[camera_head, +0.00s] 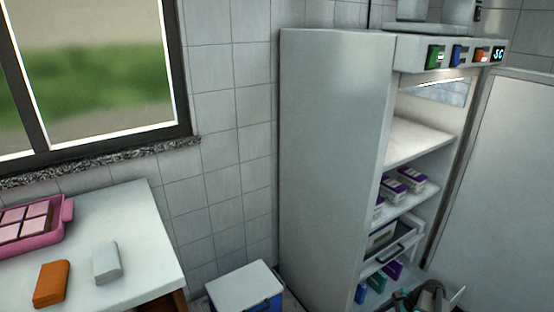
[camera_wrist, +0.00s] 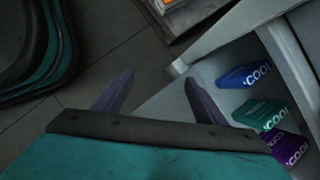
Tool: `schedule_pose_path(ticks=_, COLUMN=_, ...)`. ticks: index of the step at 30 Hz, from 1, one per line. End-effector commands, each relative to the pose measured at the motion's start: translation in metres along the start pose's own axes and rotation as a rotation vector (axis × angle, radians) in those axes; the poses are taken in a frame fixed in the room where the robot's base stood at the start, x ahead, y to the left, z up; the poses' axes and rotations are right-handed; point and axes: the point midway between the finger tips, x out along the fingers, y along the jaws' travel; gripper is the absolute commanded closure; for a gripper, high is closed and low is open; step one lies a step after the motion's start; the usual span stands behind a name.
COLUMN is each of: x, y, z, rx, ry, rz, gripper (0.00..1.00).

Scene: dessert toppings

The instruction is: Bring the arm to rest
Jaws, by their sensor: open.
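My gripper (camera_wrist: 160,77) is open, with its two dark fingers apart and nothing between them in the wrist view. Part of my arm shows at the bottom right of the head view, in front of the lower part of the tall white cabinet (camera_head: 330,160). In the wrist view the fingers are over dark floor tiles and the pale edge of a shelf. Blue (camera_wrist: 245,76), teal (camera_wrist: 259,114) and purple (camera_wrist: 288,148) packs marked "COOL" lie on that shelf, right of the fingers.
Purple and white boxes (camera_head: 403,181) stand on a middle cabinet shelf. A white counter (camera_head: 135,215) at left holds a pink tray (camera_head: 68,209), an orange block (camera_head: 51,284) and a white block (camera_head: 106,262). A blue and white cooler (camera_head: 244,281) stands below, between counter and cabinet.

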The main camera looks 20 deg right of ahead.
Motion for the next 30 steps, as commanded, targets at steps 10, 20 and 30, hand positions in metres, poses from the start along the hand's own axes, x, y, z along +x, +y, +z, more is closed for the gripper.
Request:
schedule_pose_path(ticks=10, x=0.05, y=0.05, z=0.081, rx=-0.35, ry=0.035, rz=0.185, gripper=0.35)
schedule_pose_path(ticks=20, x=0.083, y=0.109, z=0.14, rx=-0.69, ry=0.047, rz=0.362, gripper=0.35)
schedule_pose_path(ticks=30, x=0.1, y=0.178, z=0.184, rx=-1.046, ry=0.039, rz=0.55, gripper=0.35)
